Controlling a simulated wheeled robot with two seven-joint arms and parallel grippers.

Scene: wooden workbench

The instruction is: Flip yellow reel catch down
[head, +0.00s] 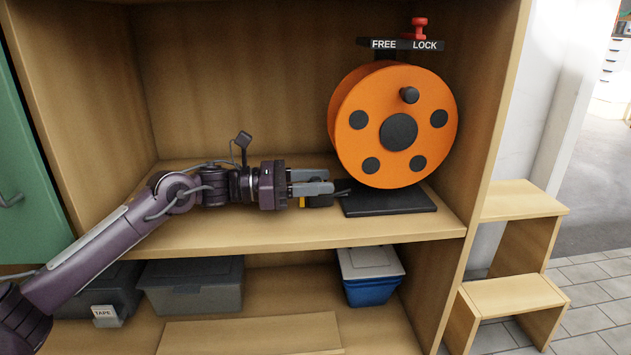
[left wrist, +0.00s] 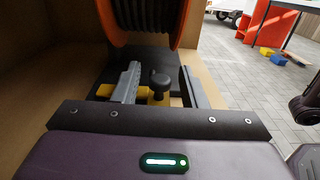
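The orange reel (head: 365,110) stands upright on a black base (head: 390,200) on the shelf. The yellow catch (left wrist: 160,96) with a black knob (left wrist: 160,78) is low in front of the reel, beside the base. In the head view only a bit of yellow (head: 303,202) shows under my gripper, so the catch is mostly hidden there. My left gripper (head: 332,188) reaches in level from the left. In the left wrist view its fingers (left wrist: 158,72) are apart, one on each side of the knob, with visible gaps.
Above the reel is a red knob (head: 419,28) on a black FREE/LOCK plate (head: 405,44), the knob near LOCK. A wooden side wall (head: 487,130) bounds the shelf right. Grey bins (head: 195,285) and a blue box (head: 371,287) sit below.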

